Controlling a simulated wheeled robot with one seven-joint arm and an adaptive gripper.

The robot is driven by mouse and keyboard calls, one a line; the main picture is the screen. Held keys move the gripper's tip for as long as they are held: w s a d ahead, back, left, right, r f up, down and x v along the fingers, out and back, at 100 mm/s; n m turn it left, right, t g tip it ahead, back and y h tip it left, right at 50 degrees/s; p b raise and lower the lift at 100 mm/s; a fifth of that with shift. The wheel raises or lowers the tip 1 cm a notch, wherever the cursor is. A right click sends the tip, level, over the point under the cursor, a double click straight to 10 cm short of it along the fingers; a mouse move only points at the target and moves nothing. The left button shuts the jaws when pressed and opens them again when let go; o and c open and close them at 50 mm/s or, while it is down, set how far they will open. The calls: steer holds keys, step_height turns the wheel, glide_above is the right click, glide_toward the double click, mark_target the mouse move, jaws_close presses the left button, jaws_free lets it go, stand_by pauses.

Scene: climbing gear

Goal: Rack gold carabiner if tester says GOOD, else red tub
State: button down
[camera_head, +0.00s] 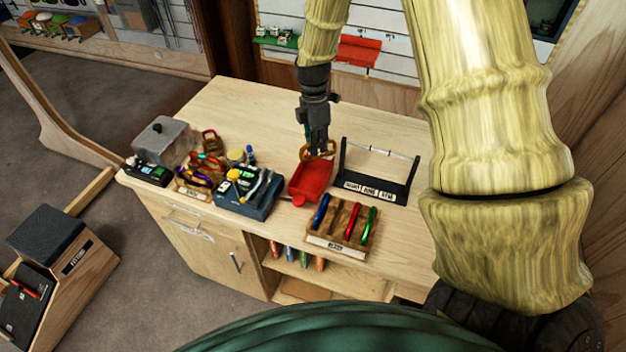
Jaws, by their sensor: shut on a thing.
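My gripper (318,143) is above the back of the red tub (311,190), left of the black rack. It is shut on the gold carabiner (331,151), which hangs at the fingertips; the fingers hide part of it. The black rack (381,187) has a thin bar between two uprights and white labels along its front, too small to read surely. The likely tester, a dark blue device with a yellow knob (246,202), stands left of the tub.
A wooden holder (337,238) with blue, red and green pieces stands at the front right of the wooden table (250,103). A wooden tray of coloured carabiners (192,190), a black device (147,174) and a grey clear box (165,140) crowd the left. The table's back is clear.

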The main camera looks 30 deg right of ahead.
steer(key=shift+f+b, duration=1.15)
steer(key=shift+f, duration=0.75)
steer(key=c, duration=1.5)
jaws_free()
steer(key=shift+r, duration=0.1)
steer(key=r, duration=0.4)
steer(key=w+r, duration=0.1)
steer(key=r, duration=0.6)
steer(key=shift+w+d+r, duration=0.1)
steer(key=shift+w+r, duration=0.2)
steer(key=shift+r, duration=0.1)
steer(key=shift+f, duration=0.1)
